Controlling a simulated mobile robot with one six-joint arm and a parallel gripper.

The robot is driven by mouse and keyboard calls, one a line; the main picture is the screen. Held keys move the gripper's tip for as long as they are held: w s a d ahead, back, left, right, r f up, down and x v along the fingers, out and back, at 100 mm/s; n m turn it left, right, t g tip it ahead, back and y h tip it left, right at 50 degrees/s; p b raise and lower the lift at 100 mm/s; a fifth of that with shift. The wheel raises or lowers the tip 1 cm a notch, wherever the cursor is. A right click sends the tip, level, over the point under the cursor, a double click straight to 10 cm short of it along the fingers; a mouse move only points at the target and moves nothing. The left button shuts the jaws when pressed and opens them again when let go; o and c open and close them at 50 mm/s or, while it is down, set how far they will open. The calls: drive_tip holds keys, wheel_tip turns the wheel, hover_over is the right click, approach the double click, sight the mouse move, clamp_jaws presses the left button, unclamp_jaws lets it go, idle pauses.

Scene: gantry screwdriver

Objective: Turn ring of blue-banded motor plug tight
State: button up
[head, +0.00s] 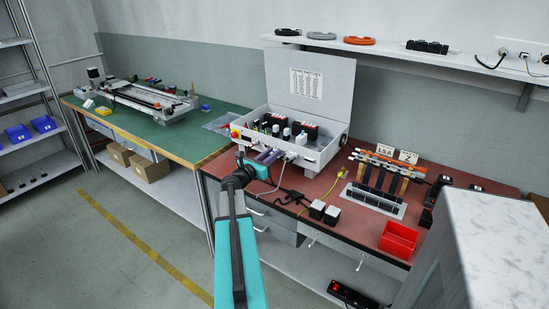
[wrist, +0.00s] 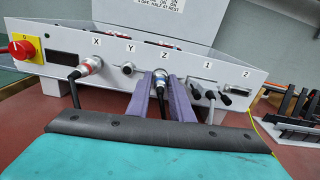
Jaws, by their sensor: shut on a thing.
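The open grey control box (wrist: 220,66) has a front panel with sockets labelled X, Y and Z, and 1 and 2. It also shows in the head view (head: 335,98). A silver-ringed plug (wrist: 160,83) sits at the Z socket, between the purple fingers of my gripper (wrist: 160,77). The fingers are shut on its ring. No blue band can be made out on it. Another plug (wrist: 90,67) with a black cable sits at X. The Y socket (wrist: 127,68) has no cable. In the head view my gripper (head: 266,156) is at the box's front.
A red knob on a yellow plate (wrist: 22,49) is at the panel's left.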

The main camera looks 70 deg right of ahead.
drive_tip(key=shift+s+f+m+b, duration=0.1)
drive_tip(key=shift+m+b, duration=2.4)
drive_tip(key=shift+b, duration=0.95)
drive_tip(key=shift+r+m+b, duration=0.2)
drive_tip(key=shift+m+b, duration=0.1)
drive_tip(key=shift+m, duration=0.1)
